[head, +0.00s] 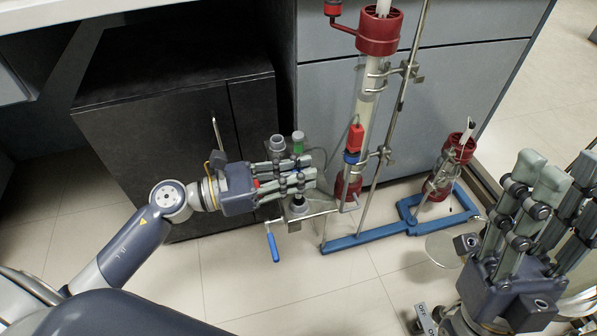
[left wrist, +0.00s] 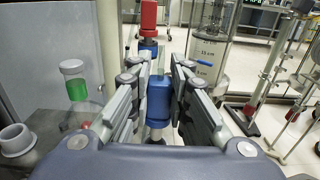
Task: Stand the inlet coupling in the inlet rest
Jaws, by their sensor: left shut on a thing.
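My left gripper (head: 300,180) is shut on a blue piece, which I take to be the inlet coupling. In the left wrist view the coupling (left wrist: 158,100) is upright between the finger pads, with a paler stem below it. In the head view the fingers hide most of it. A grey round-mouthed socket (head: 277,144) stands just behind the fingers; it also shows at the left of the left wrist view (left wrist: 16,140). I cannot tell whether it is the inlet rest. My right gripper (head: 558,188) is open and empty at the right.
A glass column (head: 368,108) with red end fittings stands right of my left gripper, clamped to a metal rod. A green-filled vial (head: 298,141) stands beside the socket. A blue base frame (head: 375,237) and a shorter column (head: 440,178) stand farther right. A blue-handled lever (head: 272,244) hangs below the gripper.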

